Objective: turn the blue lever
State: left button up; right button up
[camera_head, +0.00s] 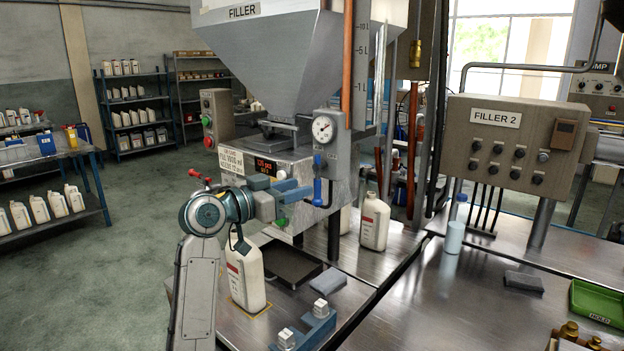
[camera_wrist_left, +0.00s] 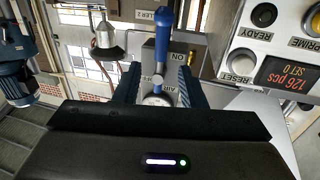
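The blue lever (camera_head: 317,190) hangs upright on the front of the grey valve box below the round gauge (camera_head: 323,127). In the left wrist view the blue lever (camera_wrist_left: 161,38) lies straight ahead along the middle, in line with the gap between my fingers. My left gripper (camera_head: 295,190) reaches in from the left, its blue-grey fingers just left of the lever. In the wrist view the left gripper (camera_wrist_left: 161,84) has its two fingers apart, one on each side of the lever's line. I cannot tell whether they touch it. My right gripper is not in view.
The filler machine with its hopper (camera_head: 270,55) stands behind the lever. A white bottle (camera_head: 245,275) stands below my left arm, and another white bottle (camera_head: 374,222) stands right of the lever. A control panel (camera_head: 515,145) is at the right.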

aim_at(320, 179)
pick_arm(q)
jog(key=shift+p+x, duration=0.6)
jog(key=shift+x, duration=2)
grip_shut()
